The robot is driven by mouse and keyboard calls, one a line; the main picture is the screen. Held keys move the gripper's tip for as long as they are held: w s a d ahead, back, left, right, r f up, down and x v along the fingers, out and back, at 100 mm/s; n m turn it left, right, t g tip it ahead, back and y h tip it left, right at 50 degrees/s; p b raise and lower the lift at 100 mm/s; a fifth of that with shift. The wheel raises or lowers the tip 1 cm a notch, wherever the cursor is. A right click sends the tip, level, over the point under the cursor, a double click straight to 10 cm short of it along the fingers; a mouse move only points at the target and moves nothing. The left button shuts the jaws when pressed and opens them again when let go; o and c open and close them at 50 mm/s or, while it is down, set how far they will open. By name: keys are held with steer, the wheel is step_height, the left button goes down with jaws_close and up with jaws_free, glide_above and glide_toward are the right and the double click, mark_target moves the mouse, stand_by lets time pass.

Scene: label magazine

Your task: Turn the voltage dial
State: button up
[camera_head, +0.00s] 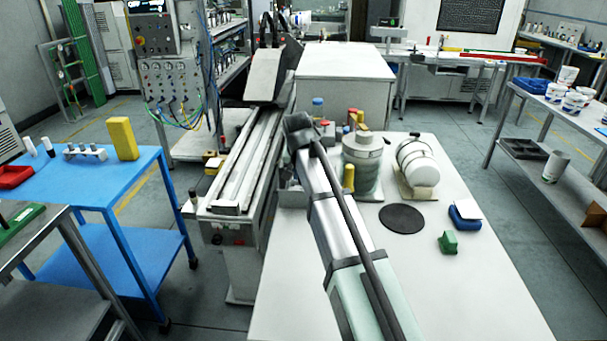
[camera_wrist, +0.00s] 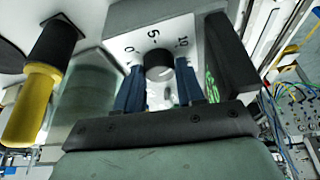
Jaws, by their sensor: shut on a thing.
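The voltage dial (camera_wrist: 159,62) is a round black knob on a pale panel (camera_wrist: 125,38) printed 0, 5 and 10 around it, in the wrist view. My gripper (camera_wrist: 159,78) has its two blue fingers on either side of the knob, shut on it. The 5 sits just above the knob, 0 to the left and 10 to the right. I cannot make out a pointer mark, so the setting is unclear. In the head view my own arm reaches over the white table and hides the dial and the fingers.
A grey-green canister (camera_head: 362,168) and a yellow-handled object (camera_head: 348,178) stand close by; the yellow handle (camera_wrist: 30,108) also shows in the wrist view. A black disc (camera_head: 402,218), blue holder (camera_head: 464,217) and green block (camera_head: 448,242) lie on the white table (camera_head: 480,290). Its front is clear.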

steer(key=o, duration=1)
steer(key=shift+r, duration=0.1)
steer(key=v, duration=1.3)
steer(key=shift+r, duration=0.35)
steer(key=shift+f, duration=0.1)
